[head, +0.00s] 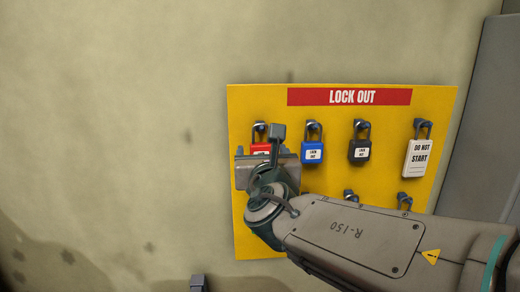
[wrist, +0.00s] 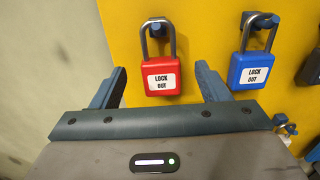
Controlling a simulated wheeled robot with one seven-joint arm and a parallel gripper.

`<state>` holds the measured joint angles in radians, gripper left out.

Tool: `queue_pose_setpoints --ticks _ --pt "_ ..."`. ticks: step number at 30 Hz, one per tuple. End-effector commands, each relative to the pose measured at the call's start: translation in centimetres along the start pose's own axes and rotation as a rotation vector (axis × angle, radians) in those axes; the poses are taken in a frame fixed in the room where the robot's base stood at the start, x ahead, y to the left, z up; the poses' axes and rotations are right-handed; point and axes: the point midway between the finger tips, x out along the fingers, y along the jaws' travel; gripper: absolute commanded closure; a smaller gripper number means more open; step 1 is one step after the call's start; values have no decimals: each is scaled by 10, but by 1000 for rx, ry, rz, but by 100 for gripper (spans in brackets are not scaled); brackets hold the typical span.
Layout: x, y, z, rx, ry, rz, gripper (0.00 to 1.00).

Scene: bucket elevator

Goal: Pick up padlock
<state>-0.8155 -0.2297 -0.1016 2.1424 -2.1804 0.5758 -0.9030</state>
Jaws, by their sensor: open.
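A red padlock (wrist: 161,75) with a white "LOCK OUT" label hangs by its shackle from a hook on the yellow board. In the head view only the top of the red padlock (head: 262,148) shows, the rest hidden behind my gripper. A blue padlock (wrist: 249,70) hangs to its right, also seen in the head view (head: 312,152). A black padlock (head: 359,150) hangs further right. My gripper (wrist: 160,85) is open and empty, its fingers to the left and right of the red padlock. I cannot tell how far the fingertips are from the board.
The yellow lock-out board (head: 400,98) is on a stained wall (head: 120,120). A white "DO NOT START" tag (head: 418,158) hangs at its right. Lower hooks (head: 404,200) show beneath. A grey panel (head: 485,130) stands at the far right. Space left of the board is clear.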

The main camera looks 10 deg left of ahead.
Motion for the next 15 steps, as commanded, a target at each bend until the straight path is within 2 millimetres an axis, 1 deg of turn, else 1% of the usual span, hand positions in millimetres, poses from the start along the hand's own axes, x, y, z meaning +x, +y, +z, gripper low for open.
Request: queue_pose_setpoints --ticks 1,6,10,15 --pt "8 1 -1 -3 4 0 31" --pt "29 0 -2 -1 2 0 31" --pt "37 0 -3 -1 2 1 31" --pt "38 0 -4 1 1 1 31"
